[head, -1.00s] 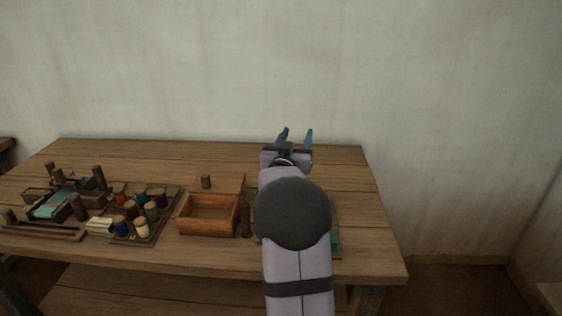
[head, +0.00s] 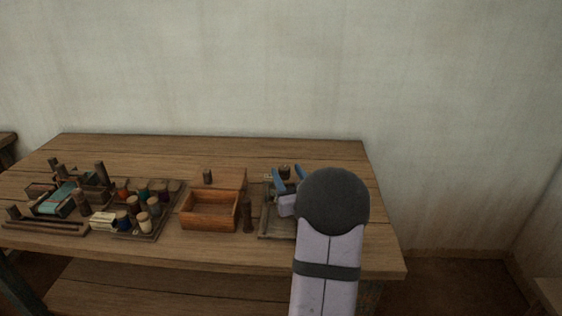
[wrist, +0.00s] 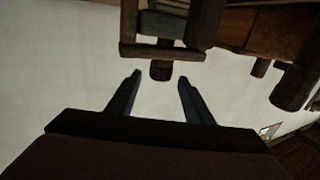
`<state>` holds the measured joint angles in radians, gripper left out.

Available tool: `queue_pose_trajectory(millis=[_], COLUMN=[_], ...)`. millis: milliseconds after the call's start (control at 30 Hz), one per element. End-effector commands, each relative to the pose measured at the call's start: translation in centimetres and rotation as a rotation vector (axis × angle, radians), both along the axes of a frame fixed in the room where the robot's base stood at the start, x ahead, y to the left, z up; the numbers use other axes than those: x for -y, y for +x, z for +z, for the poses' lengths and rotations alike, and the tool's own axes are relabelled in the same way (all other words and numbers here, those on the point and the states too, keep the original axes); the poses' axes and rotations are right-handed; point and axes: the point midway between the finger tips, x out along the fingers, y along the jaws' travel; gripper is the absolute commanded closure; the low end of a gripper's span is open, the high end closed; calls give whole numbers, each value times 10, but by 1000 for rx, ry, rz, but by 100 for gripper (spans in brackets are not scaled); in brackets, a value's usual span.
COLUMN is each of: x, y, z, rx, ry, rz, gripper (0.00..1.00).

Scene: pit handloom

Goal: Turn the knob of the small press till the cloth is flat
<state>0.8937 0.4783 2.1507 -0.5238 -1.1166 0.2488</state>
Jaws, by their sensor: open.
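The small press (head: 268,222) is a dark wooden frame on the right part of the table, partly hidden behind my arm. Its dark knob (head: 284,171) shows on top, close to my blue fingers. My gripper (head: 287,176) is open and empty at the press. In the wrist view, where the scene appears upside down, the press crossbar (wrist: 150,52) spans the top. Its knob (wrist: 160,71) sticks out from the bar, in line with the gap between my open fingers (wrist: 159,78). I cannot tell whether they touch it. The cloth is hidden.
An open wooden box (head: 208,222) stands left of the press, with a lidded part and small knob behind it. A dark peg (head: 247,218) stands between them. A tray of thread spools (head: 160,218) lies further left. The back of the table is clear.

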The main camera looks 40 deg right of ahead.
Motion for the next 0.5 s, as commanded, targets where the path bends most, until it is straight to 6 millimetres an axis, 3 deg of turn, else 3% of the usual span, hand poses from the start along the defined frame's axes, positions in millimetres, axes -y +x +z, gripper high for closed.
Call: queue_pose_trajectory(millis=[500], x=[22], y=[50], z=[1], rx=[0], ry=[-1], rz=[1], gripper=[53])
